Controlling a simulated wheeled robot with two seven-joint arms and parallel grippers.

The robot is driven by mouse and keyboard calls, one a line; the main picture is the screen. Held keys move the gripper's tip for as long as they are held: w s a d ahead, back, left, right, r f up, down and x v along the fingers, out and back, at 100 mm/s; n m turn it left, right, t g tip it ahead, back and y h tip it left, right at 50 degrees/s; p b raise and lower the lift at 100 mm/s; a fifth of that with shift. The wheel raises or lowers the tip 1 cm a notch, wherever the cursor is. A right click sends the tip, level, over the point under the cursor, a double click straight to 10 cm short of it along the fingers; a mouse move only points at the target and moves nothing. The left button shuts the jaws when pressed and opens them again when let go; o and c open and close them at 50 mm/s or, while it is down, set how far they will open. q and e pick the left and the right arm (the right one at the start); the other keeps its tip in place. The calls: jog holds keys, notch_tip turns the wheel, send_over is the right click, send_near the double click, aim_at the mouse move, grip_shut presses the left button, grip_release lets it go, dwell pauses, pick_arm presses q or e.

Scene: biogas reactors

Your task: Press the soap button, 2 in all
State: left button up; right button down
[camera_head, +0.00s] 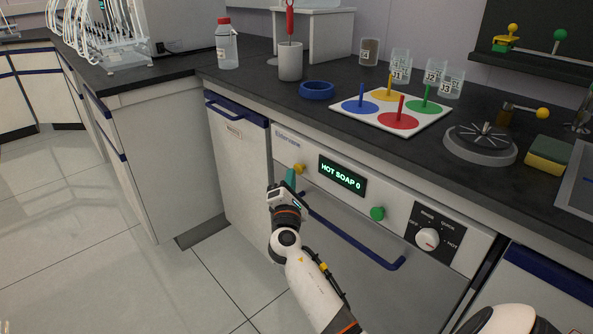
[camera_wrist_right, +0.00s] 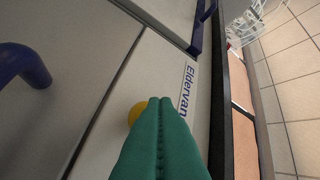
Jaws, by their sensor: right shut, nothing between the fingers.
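The dishwasher front panel carries a dark display (camera_head: 342,175) with green text reading "HOT SOAP 0". A round yellow button (camera_head: 299,169) is left of the display and a round green button (camera_head: 377,213) is right of it. I see no label saying which is the soap button. My right gripper (camera_head: 291,177) is shut and empty, its teal fingertips just beside the yellow button. In the right wrist view the closed fingers (camera_wrist_right: 160,101) partly cover the yellow button (camera_wrist_right: 137,113); I cannot tell whether they touch it. My left gripper is not in view.
A white knob (camera_head: 427,238) on a black plate points between settings at the panel's right. A blue handle bar (camera_head: 352,236) runs below the panel. The dark counter (camera_head: 262,83) above holds a blue bowl (camera_head: 317,90), a mat with coloured discs, and a sponge (camera_head: 548,154).

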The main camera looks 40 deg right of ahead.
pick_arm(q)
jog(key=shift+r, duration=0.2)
pick_arm(e)
jog(key=shift+w+d, duration=0.1)
jog(key=shift+d, duration=0.8)
dwell(0.4)
jog(key=shift+a, duration=0.1)
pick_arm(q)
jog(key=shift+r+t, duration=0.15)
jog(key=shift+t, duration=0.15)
pick_arm(e)
jog(key=shift+a, duration=1.2)
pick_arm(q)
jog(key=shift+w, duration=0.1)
pick_arm(e)
jog(key=shift+a, duration=0.1)
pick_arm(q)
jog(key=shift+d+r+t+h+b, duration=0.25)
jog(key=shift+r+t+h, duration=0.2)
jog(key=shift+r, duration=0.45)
pick_arm(e)
jog(key=a, duration=0.4)
jog(key=shift+s+a, duration=0.35)
jog(key=shift+a, duration=0.05)
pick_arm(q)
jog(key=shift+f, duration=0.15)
